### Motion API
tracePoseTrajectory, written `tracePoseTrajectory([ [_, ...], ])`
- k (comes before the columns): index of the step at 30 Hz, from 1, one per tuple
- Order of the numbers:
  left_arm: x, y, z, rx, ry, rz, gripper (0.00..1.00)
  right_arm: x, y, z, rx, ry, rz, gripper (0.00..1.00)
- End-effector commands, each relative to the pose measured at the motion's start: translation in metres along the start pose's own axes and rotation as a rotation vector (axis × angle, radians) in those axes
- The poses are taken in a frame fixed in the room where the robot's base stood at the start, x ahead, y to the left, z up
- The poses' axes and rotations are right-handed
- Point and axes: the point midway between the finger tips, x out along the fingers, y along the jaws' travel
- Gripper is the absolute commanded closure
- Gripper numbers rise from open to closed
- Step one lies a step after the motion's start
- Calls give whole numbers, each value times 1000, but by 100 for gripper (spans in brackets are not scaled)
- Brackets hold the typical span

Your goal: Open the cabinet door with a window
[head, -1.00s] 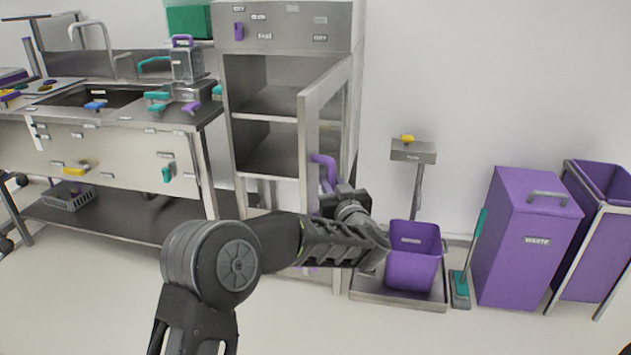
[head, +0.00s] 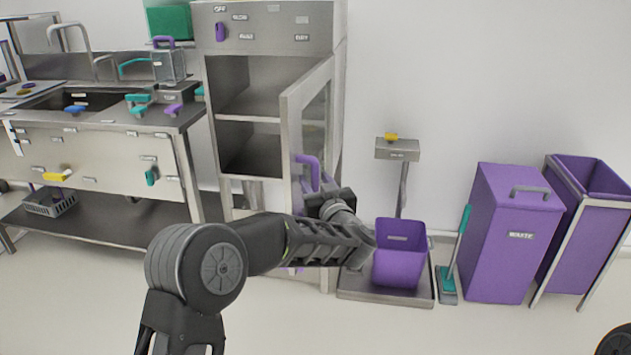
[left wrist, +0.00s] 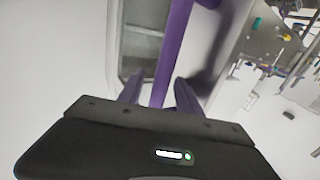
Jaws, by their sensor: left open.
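The steel cabinet (head: 270,30) has a framed door with a window (head: 312,105). The door stands swung outward, and shelves show in the opening. A purple bar handle (head: 308,162) is on the door's front face. My left gripper (head: 314,190) is at the lower part of this handle. In the left wrist view, the purple handle (left wrist: 174,45) runs between the two open purple fingers (left wrist: 158,92). I cannot tell whether the fingers touch it. My left forearm hides the lower part of the door. My right gripper is not in view.
A steel sink counter (head: 100,120) stands left of the cabinet. To the right are a purple bucket (head: 400,265) on a scale platform (head: 385,297), a teal brush (head: 449,285), a purple waste bin (head: 510,260) and a purple cart (head: 580,240). The floor in front is clear.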

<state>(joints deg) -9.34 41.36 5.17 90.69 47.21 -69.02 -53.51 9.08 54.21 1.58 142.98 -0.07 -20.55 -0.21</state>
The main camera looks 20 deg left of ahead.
Motion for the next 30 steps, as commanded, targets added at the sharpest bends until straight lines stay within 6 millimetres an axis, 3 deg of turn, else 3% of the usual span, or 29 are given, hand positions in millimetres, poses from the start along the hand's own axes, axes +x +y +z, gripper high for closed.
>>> tracePoseTrajectory([
  [16,-71,1,-1,0,1,3,59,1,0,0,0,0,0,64],
  [30,-76,1,0,-19,-1,3,59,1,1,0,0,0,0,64],
])
